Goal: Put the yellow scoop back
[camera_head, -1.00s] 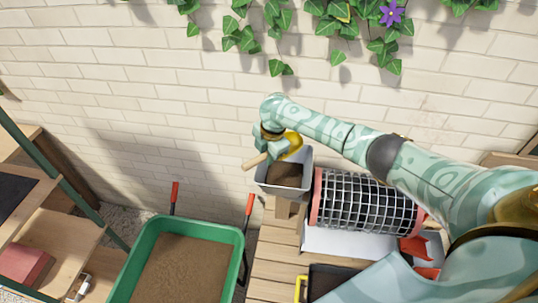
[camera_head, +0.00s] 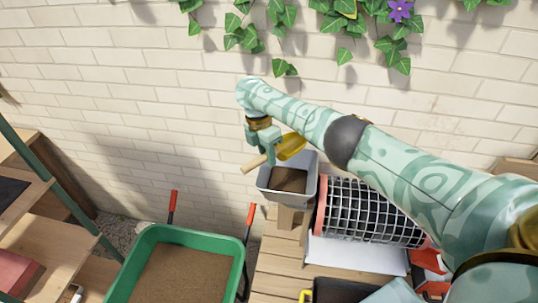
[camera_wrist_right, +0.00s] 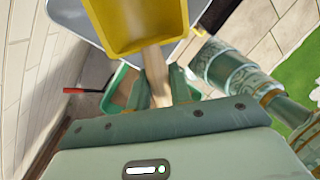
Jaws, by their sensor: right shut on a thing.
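The yellow scoop (camera_head: 291,147) has a wooden handle (camera_head: 254,163). My right gripper (camera_head: 265,157) is shut on this handle and holds the scoop above the grey bin (camera_head: 263,187), near its back left side. The bin contains dark brown soil (camera_head: 288,181). In the right wrist view the scoop's yellow bowl (camera_wrist_right: 135,30) is at the top, with the handle (camera_wrist_right: 156,75) between the fingers (camera_wrist_right: 150,88). The bowl looks empty there. My left gripper is not in view.
A wire mesh drum (camera_head: 372,212) with red end rings lies right of the bin on the wooden bench (camera_head: 275,262). A green wheelbarrow (camera_head: 238,258) of soil with red handles stands at the lower left. Wooden shelves (camera_head: 35,225) are at far left, a brick wall behind.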

